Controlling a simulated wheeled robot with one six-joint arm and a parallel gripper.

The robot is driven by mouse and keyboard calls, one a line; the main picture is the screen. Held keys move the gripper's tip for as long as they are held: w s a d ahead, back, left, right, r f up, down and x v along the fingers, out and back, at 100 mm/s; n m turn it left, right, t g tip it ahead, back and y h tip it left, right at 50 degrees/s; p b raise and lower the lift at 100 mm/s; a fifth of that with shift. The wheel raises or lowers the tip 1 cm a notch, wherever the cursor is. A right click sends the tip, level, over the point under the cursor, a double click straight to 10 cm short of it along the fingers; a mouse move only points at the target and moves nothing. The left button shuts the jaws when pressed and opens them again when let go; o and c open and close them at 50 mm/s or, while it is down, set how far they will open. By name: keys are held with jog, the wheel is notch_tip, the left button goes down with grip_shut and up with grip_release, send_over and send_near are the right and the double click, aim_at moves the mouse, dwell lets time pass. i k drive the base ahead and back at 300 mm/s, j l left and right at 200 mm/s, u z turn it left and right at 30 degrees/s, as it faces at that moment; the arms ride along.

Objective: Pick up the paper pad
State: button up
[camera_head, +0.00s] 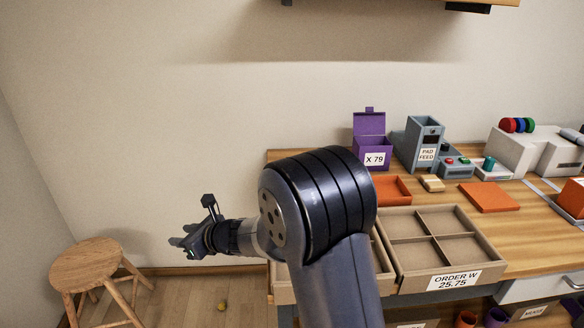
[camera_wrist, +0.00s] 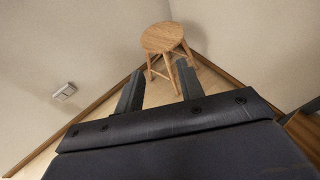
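A small pale tan block (camera_head: 432,183), which may be the paper pad, lies on the wooden table in front of the grey dispenser (camera_head: 424,143) labelled PAD FEED. I cannot tell for sure that it is the pad. My gripper (camera_head: 188,243) is off the table's left side, well away from the block. In the wrist view my gripper (camera_wrist: 160,68) has its two fingers apart with nothing between them. That view shows neither the table top nor the block.
An orange tray (camera_head: 390,189) and a flat orange square (camera_head: 489,197) flank the block. A divided box (camera_head: 454,283) labelled ORDER W stands in front. A purple box (camera_head: 370,152) is behind. A wooden stool (camera_head: 93,263) stands at the left; it also shows in the wrist view (camera_wrist: 162,38).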

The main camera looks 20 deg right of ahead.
aim_at(432, 184)
jog(key=i+z, duration=0.15)
jog(key=z, duration=0.35)
jog(key=i+z, duration=0.1)
jog(key=z, duration=0.35)
jog(key=i+j+z, duration=0.1)
jog(key=z, duration=0.4)
jog(key=i+l+z, duration=0.15)
jog(key=l+z, duration=0.15)
jog(key=i+l+z, duration=0.25)
jog(key=k+l, duration=0.05)
